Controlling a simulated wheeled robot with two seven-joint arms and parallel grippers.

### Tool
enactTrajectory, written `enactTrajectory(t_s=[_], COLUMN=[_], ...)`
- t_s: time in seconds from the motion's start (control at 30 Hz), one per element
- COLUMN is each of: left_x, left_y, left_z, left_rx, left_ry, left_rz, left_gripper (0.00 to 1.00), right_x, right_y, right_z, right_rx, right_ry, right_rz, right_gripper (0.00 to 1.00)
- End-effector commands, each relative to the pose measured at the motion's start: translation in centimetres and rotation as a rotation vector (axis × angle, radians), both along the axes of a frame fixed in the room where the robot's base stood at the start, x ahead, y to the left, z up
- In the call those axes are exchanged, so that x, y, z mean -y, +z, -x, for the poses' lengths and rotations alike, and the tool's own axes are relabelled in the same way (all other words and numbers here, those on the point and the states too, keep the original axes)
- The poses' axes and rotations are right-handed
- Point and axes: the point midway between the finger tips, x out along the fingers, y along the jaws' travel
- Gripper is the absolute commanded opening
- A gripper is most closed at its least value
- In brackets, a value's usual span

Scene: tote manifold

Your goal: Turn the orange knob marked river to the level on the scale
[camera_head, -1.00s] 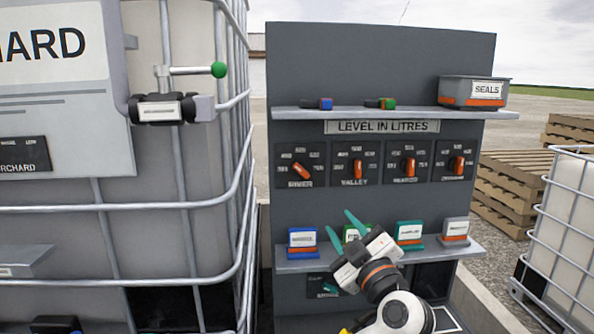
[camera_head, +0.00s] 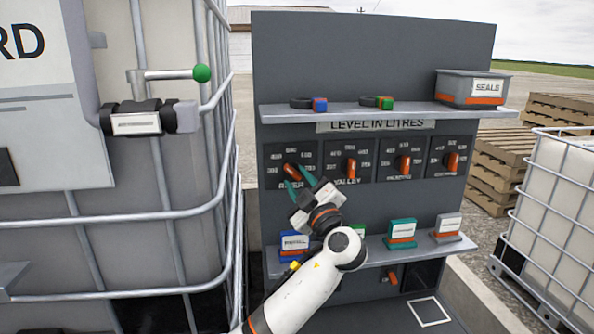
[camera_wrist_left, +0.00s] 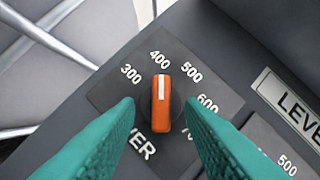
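The orange river knob (camera_head: 291,169) is the leftmost of the row under the "LEVEL IN LITRES" sign (camera_head: 376,125). In the left wrist view the knob (camera_wrist_left: 161,102) has its white stripe pointing at about 400 on the scale (camera_wrist_left: 176,64). The letters "VER" show below it, partly covered by a finger. My left gripper (camera_head: 299,178) has its teal fingers spread in front of the knob's plate. In the left wrist view the fingertips of that gripper (camera_wrist_left: 160,108) stand on either side of the knob, with gaps. My right gripper is out of view.
The valley knob (camera_head: 350,168) and two more orange knobs sit to the right. A lower shelf (camera_head: 420,252) with labelled blocks is below, partly behind my left arm. An upper shelf (camera_head: 340,113) holds two rings and a seals box (camera_head: 457,88). A caged tote (camera_head: 190,220) stands close on the left.

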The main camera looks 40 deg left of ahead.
Motion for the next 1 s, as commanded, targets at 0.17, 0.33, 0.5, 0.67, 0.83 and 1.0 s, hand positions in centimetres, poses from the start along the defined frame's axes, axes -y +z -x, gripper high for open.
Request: enactTrajectory(t_s=[0.17, 0.33, 0.5, 0.67, 0.83, 1.0], left_x=[-1.0, -1.1, -1.1, -1.1, -1.1, -1.1], left_y=[0.3, 0.3, 0.3, 0.2, 0.2, -0.2], left_z=[-0.4, -0.4, -0.4, -0.4, -0.4, -0.4], left_rx=[0.0, 0.0, -0.001, -0.001, -0.002, -0.025], left_ry=[0.001, 0.0, 0.0, 0.0, 0.0, 0.0], left_rz=[0.001, 0.002, 0.001, 0.001, 0.0, -0.018], left_gripper=[0.35, 0.35, 0.24, 0.0, 0.0, 0.0], right_x=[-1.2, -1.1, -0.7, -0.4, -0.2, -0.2], right_y=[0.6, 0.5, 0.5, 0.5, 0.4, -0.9], right_z=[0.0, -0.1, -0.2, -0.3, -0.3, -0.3], right_rx=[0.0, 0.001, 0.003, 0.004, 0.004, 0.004], right_ry=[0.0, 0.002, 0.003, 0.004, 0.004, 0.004], right_rz=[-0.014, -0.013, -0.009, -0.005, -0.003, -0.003], right_gripper=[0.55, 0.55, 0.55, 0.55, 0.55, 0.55])
